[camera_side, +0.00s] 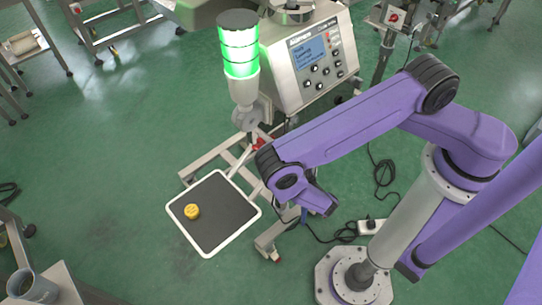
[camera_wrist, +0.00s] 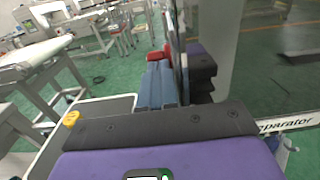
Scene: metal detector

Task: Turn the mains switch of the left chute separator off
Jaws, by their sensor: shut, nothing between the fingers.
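My gripper (camera_wrist: 160,78) shows in the wrist view as blue-grey fingers held together, close beside a shiny metal panel (camera_wrist: 225,50) that mirrors them. A red part (camera_wrist: 158,52) shows at the fingertips; I cannot tell whether it is a switch knob or part of the fingers. In the side view a red part (camera_side: 262,142) shows just beyond the end of my arm, below the separator (camera_side: 318,60) with its display and buttons. The fingers are not clear there. A red rotary switch (camera_side: 394,17) sits on a grey box at the upper right. Which switch is the left separator's is unclear.
A green-lit stack light (camera_side: 239,50) stands beside the separator. A black tray (camera_side: 225,222) with a white rim holds a yellow round piece (camera_side: 192,211). A power strip (camera_side: 370,227) and cables lie on the floor. Green floor at left is mostly clear.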

